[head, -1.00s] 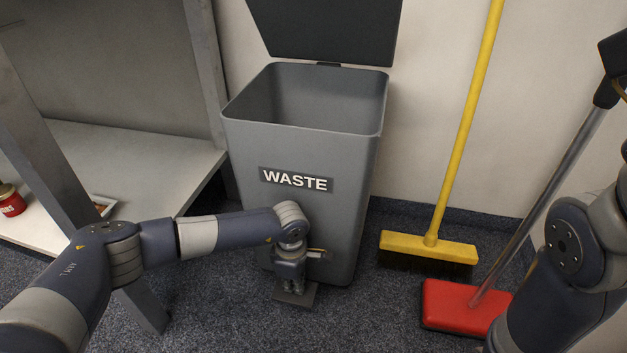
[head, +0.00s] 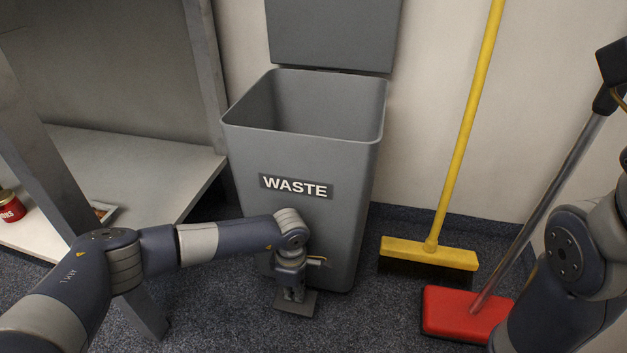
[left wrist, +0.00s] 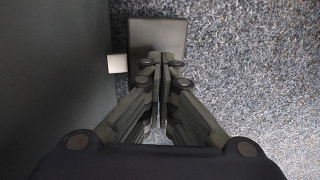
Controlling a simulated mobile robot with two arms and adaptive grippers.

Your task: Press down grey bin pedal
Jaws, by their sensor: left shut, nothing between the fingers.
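The grey waste bin (head: 300,215) stands against the wall in the head view, with a "WASTE" label on its front. Its lid (head: 333,32) is raised fully upright and the inside shows empty. The pedal (head: 298,308) is a dark plate at the foot of the bin's front; it also shows in the left wrist view (left wrist: 158,33). My left gripper (head: 293,296) points down, shut and empty, with its fingertips (left wrist: 161,62) at the pedal. Its fingers hide part of the pedal. My right gripper is out of view; only part of the right arm shows at the right edge.
A yellow broom (head: 429,252) leans on the wall right of the bin. A red broom head (head: 460,313) with a metal handle stands in front of it. A grey shelf unit (head: 130,160) is at the left, with a red jar (head: 10,206). Carpet is free before the bin.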

